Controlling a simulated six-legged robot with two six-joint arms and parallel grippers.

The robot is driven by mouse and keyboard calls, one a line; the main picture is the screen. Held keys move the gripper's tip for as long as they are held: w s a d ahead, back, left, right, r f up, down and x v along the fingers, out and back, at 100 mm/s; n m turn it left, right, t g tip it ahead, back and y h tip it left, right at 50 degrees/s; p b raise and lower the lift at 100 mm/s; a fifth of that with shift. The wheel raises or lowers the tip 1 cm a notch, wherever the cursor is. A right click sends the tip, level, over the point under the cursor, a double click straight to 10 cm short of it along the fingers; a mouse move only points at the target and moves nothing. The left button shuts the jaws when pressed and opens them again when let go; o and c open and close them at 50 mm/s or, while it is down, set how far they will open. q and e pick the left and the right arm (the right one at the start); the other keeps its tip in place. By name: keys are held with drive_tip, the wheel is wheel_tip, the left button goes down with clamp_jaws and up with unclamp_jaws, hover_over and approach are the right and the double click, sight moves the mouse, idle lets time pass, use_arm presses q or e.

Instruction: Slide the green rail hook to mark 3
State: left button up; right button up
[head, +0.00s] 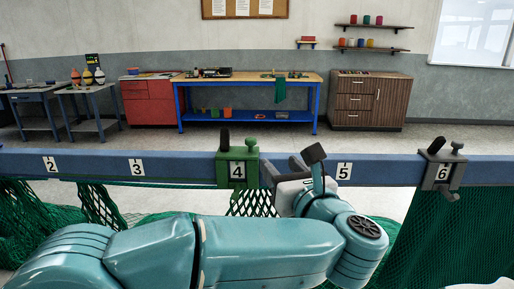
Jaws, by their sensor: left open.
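The green rail hook (223,168) sits on the blue rail (300,170) at mark 4 (237,170), with a black knob on top. Mark 3 (137,167) is a white label on the rail to the left of the green hook, with bare rail between them. My left gripper (301,162) is at the rail just right of the green hook, between it and mark 5 (344,171). It is open, with its dark fingers apart; I cannot tell if it touches the hook. My right gripper is not in view.
A grey hook (442,170) sits on the rail at mark 6. Mark 2 (50,164) is at the left. Green netting (440,235) hangs below the rail. A workbench (250,80), a red cabinet (148,100) and a wooden cabinet (370,100) stand behind, well away.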

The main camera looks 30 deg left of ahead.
sight(252, 140)
use_arm(q)
drive_tip(key=shift+n, duration=0.5)
drive_tip(key=p+x, duration=0.1)
drive_tip(key=x, duration=0.4)
drive_tip(key=s+p+x, duration=0.1)
drive_tip(key=p+x, duration=0.1)
drive_tip(key=x, duration=0.3)
drive_tip(key=a+p+x, duration=0.1)
drive_tip(key=p+x, duration=0.1)
drive_tip(key=x, duration=0.3)
drive_tip(key=shift+a+r, duration=0.1)
drive_tip(key=shift+a, duration=0.4)
drive_tip(key=shift+w+d, duration=0.1)
